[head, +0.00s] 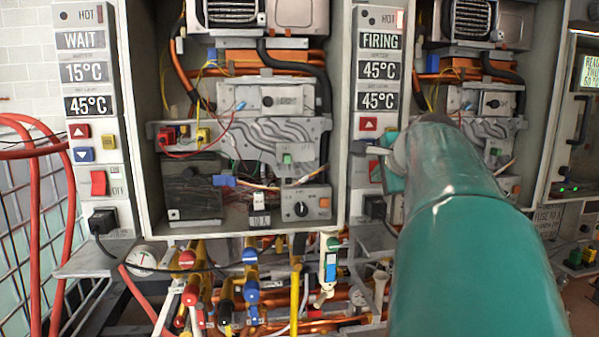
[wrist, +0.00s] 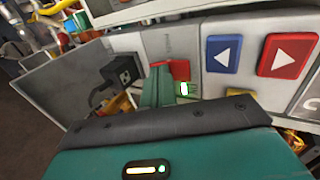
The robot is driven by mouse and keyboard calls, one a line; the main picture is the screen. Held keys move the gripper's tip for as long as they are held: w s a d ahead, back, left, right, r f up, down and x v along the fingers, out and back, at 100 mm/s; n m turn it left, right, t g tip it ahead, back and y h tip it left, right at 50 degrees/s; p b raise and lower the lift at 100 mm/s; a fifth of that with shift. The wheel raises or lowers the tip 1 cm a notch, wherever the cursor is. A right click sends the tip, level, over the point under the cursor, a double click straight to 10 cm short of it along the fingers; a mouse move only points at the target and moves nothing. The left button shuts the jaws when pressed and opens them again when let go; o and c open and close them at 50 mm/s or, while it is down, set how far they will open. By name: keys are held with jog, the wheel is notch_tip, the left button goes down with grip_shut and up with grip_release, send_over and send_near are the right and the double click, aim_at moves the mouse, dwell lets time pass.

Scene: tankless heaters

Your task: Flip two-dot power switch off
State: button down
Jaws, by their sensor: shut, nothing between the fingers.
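The middle heater's control panel (head: 376,20) reads FIRING with 45°C twice. Its red power switch (head: 375,171) is partly hidden by my gripper (head: 385,152). In the wrist view, the red switch (wrist: 181,69) sits beside the green fingers of my gripper (wrist: 160,72). The fingers are shut and empty, at or very close to the switch; I cannot tell whether they touch. The left heater's panel reads WAIT, 15°C and 45°C, and has its own red switch (head: 99,183). Dot marks and the middle switch's position are not readable.
A blue down button (wrist: 222,53) and red up button (wrist: 281,55) lie beside the switch. A black plug (wrist: 118,72) is on its other side. Valves and pipes (head: 250,275) crowd below the open heater cabinets. Red hoses (head: 35,200) hang at the left.

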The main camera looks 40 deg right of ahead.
jog(key=shift+f, duration=0.1)
jog(key=shift+w+f+t, duration=0.15)
jog(key=shift+f+t, duration=0.1)
jog(key=shift+t, duration=0.25)
jog(key=shift+d+h, duration=0.15)
jog(key=shift+h, duration=0.15)
jog(key=shift+r, duration=0.1)
